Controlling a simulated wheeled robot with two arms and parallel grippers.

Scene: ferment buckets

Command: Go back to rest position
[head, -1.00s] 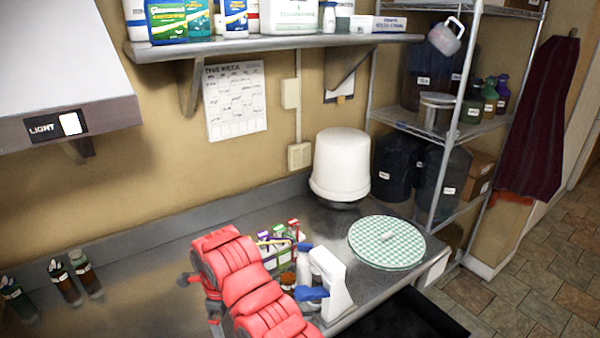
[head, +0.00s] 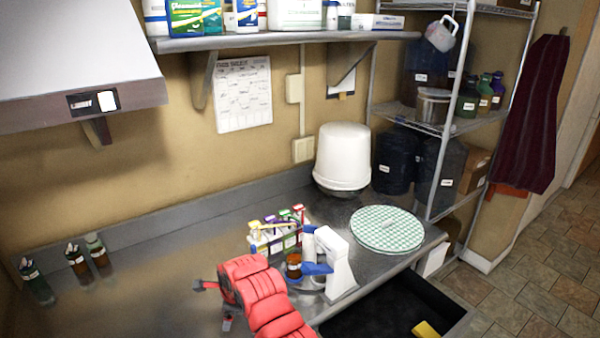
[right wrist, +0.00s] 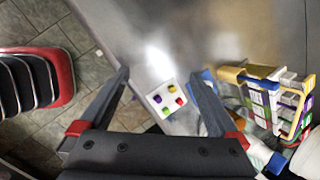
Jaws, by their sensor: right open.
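My right arm with its red padded links comes in from the bottom of the head view. Its gripper (head: 212,302) hangs over the steel counter (head: 150,270), left of the bottle rack. In the right wrist view the right gripper (right wrist: 160,77) has its two dark fingers wide apart with nothing held between them. A small white block with coloured knobs (right wrist: 165,98) shows beyond the fingers, apart from them. My left gripper is not in view.
A rack of small bottles (head: 278,236) and a white-and-blue device (head: 335,265) stand near the counter's front edge. A white bucket (head: 342,158) and a checkered round lid (head: 387,229) are behind. A dark open drawer or bin (head: 385,305) is at front right. Small bottles (head: 77,262) stand left.

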